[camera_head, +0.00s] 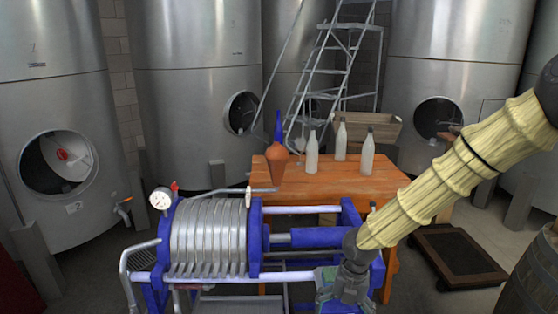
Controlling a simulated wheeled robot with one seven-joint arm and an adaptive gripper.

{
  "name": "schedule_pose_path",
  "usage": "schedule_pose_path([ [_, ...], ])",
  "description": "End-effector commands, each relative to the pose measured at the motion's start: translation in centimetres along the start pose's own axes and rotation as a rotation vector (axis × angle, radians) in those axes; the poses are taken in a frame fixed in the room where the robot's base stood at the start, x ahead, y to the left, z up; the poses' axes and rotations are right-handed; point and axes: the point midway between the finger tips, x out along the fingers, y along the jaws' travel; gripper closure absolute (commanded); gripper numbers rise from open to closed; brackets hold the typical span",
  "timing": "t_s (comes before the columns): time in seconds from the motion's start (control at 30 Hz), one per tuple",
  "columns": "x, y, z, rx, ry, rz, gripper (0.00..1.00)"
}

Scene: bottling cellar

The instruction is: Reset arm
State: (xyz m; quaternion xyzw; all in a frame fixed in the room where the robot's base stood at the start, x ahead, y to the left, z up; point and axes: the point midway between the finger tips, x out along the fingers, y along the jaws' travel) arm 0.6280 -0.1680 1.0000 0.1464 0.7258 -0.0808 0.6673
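My arm, in a cream ribbed sleeve, reaches from the right edge down to the lower middle of the head camera view. My gripper (345,298) hangs pointing down at the bottom edge, in front of the right part of the blue filter press (318,238). I cannot tell whether it touches the press. Its fingers are small, dark and partly cut off by the frame edge, so their opening is unclear. No held object can be made out.
A dark wheeled dolly (458,255) and a barrel (530,280) stand at right. Steel tanks (195,90) and a ladder (320,75) stand behind.

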Motion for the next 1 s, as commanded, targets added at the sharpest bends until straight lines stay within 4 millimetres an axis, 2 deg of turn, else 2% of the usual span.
schedule_pose_path([
  [0.03, 1.5, 0.0, -0.8, 0.050, 0.017, 0.006, 0.00],
  [0.17, 5.2, -0.1, -3.0, 0.238, 0.059, 0.033, 0.00],
  [0.3, 10.4, -0.6, -6.3, 0.536, 0.119, 0.056, 0.00],
  [0.53, 18.1, -2.3, -11.7, 1.085, 0.188, 0.059, 0.00],
  [0.77, 24.4, -5.6, -16.5, 1.640, 0.193, 0.031, 0.00],
  [1.0, 29.5, -10.6, -21.0, 2.202, 0.112, 0.015, 0.00],
])
